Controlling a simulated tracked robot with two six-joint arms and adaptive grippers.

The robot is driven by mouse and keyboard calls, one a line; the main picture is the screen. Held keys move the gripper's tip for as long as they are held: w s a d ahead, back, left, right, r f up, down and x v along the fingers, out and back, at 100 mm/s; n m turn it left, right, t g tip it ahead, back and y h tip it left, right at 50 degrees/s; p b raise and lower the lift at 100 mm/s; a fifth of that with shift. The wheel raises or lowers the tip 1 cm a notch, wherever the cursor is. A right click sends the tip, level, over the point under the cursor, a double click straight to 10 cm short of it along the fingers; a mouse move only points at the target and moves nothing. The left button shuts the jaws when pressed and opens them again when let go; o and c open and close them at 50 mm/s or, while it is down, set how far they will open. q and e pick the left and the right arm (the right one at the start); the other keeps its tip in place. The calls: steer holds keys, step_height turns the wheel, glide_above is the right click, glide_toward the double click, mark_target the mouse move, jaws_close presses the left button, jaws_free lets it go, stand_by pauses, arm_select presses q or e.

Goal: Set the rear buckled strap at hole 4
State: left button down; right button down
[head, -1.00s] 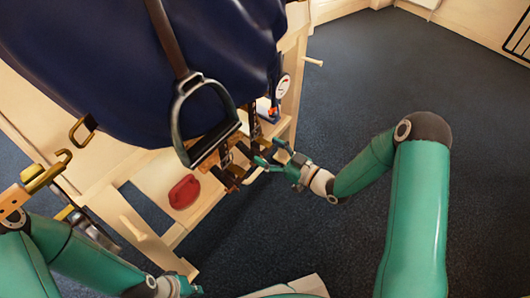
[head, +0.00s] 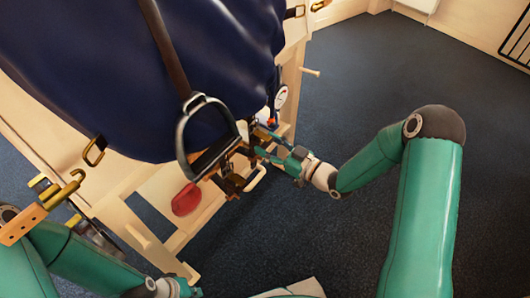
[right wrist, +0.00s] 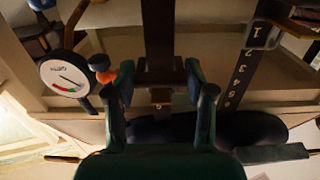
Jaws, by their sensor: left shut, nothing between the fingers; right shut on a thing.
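The dark rear strap (right wrist: 159,35) hangs down the middle of the right wrist view, with a small buckle (right wrist: 161,97) at its lower part. My right gripper (right wrist: 162,82) has one finger on each side of it and is shut on the strap. In the head view my right gripper (head: 258,146) is at the straps under the navy saddle cover (head: 120,75). A second dark strap with a row of numbered holes (right wrist: 241,72) runs at the right. Which hole the buckle pin sits in cannot be made out. My left gripper (head: 186,289) is shut and empty at the bottom edge.
A stirrup (head: 207,140) hangs by its leather in front of the straps. A round dial gauge (right wrist: 65,73) is left of the strap in the wrist view. A red object (head: 186,200) rests on the wooden stand (head: 145,240). Floor to the right is clear.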

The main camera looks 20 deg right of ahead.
steer(key=shift+s+a+r, duration=0.1)
steer(key=shift+a+r, duration=0.15)
steer(key=shift+r, duration=0.4)
arm_select(q)
steer(key=shift+r, duration=0.25)
arm_select(e)
steer(key=shift+c, duration=2)
jaws_free()
steer(key=shift+d, duration=0.1)
steer(key=shift+d, duration=0.1)
